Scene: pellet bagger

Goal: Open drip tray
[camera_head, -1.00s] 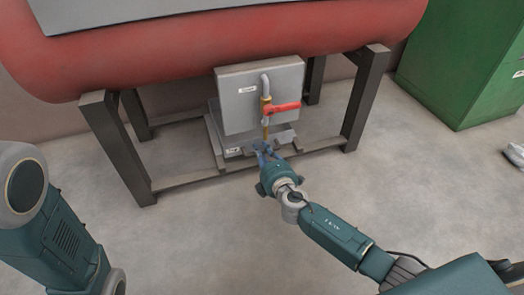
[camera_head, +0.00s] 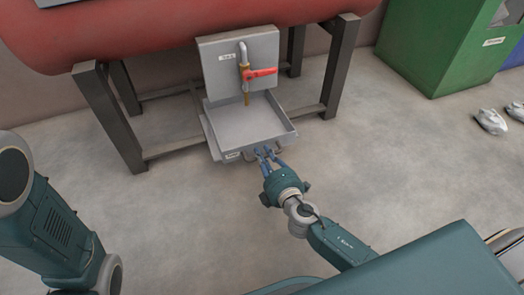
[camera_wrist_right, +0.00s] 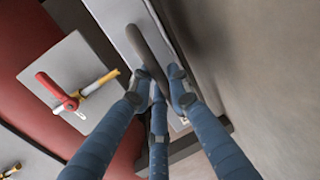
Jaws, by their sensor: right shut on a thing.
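The drip tray (camera_head: 250,118) is a shallow grey metal tray that sits pulled out below the grey panel with the tap. Its inside shows empty. My right gripper (camera_head: 266,153) is at the tray's front, its blue fingers closed at the handle. In the right wrist view the fingers (camera_wrist_right: 160,85) close around the dark curved handle (camera_wrist_right: 145,52) on the tray front. The brass spout (camera_head: 246,98) with its red lever (camera_head: 262,73) points down over the tray. Of my left arm, only links show at the left edge; its gripper is out of view.
A red tank (camera_head: 180,32) rests on a dark metal frame (camera_head: 108,120) around the tray. A green bin (camera_head: 435,50) stands at the back right, with whitish lumps (camera_head: 491,120) on the floor near it. The concrete floor before the tray is clear.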

